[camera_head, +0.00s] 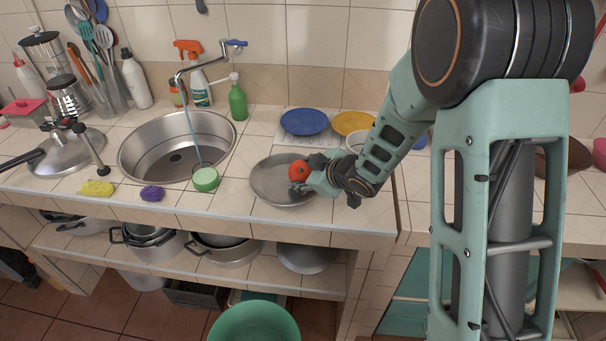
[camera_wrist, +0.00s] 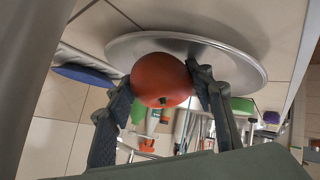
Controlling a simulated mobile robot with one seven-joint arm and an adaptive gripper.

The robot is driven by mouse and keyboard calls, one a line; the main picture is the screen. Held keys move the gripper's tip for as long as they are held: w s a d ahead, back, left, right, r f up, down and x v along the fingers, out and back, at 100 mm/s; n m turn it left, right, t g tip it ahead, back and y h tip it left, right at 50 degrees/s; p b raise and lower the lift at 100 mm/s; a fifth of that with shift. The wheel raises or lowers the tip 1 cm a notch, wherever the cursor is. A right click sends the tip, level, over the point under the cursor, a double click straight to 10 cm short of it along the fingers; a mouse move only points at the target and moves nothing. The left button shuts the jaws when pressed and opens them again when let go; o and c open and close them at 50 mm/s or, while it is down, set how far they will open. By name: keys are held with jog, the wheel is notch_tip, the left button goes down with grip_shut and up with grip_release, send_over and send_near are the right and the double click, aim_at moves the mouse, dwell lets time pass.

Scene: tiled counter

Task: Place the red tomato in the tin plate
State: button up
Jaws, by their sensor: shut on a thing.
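The red tomato (camera_head: 299,170) is held between the fingers of my gripper (camera_head: 311,174), which is shut on it. In the wrist view the tomato (camera_wrist: 161,80) sits between the two dark fingertips (camera_wrist: 163,88). The tin plate (camera_head: 265,181) is a round grey metal dish on the counter, right of the sink. In the head view the tomato and gripper appear over the right part of the plate. In the wrist view the plate (camera_wrist: 250,66) shows behind the tomato. I cannot tell whether the tomato touches the plate.
A blue plate (camera_head: 304,122) and a yellow plate (camera_head: 353,123) stand behind the tin plate. A green bottle (camera_head: 238,101) stands behind. The counter's front edge is close to the tin plate.

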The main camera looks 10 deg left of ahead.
jog(key=o, duration=1)
jog(key=shift+s+d+f, duration=0.15)
jog(key=shift+s+f, duration=0.15)
jog(key=shift+f, duration=0.45)
jog(key=shift+o, duration=1.3)
jog(key=shift+w+f, duration=0.1)
jog(key=shift+w, duration=0.1)
jog(key=shift+r, duration=0.25)
jog(key=shift+w+r+p, duration=0.1)
jog(key=shift+r+p, duration=0.5)
jog(key=shift+p, duration=0.1)
jog(key=shift+d+r, duration=0.1)
jog(key=shift+r, duration=0.25)
jog(key=p+v, duration=0.2)
jog(key=v, duration=0.9)
jog(key=shift+s+r, duration=0.2)
